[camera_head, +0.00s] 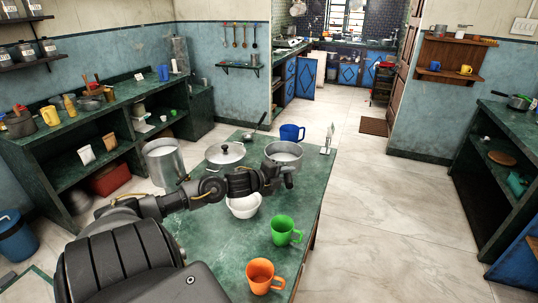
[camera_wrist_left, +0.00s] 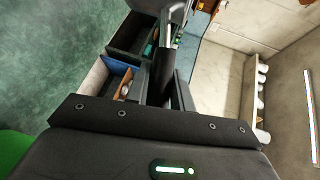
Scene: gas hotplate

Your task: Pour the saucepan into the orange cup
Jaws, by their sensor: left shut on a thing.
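The metal saucepan (camera_head: 284,150) is on or just above the far part of the green table; I cannot tell which. It looks about upright, and its inside is mostly hidden. My left gripper (camera_head: 282,178) is at its near side, shut on its handle. In the left wrist view the dark handle (camera_wrist_left: 163,75) runs between the fingers (camera_wrist_left: 167,90). The orange cup (camera_head: 260,277) stands upright at the table's near edge, nearer than the saucepan and apart from it. My right gripper is not in view.
A green cup (camera_head: 285,230) stands between the saucepan and the orange cup. A white bowl (camera_head: 243,207) is beside my arm. Table left of the cups is clear.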

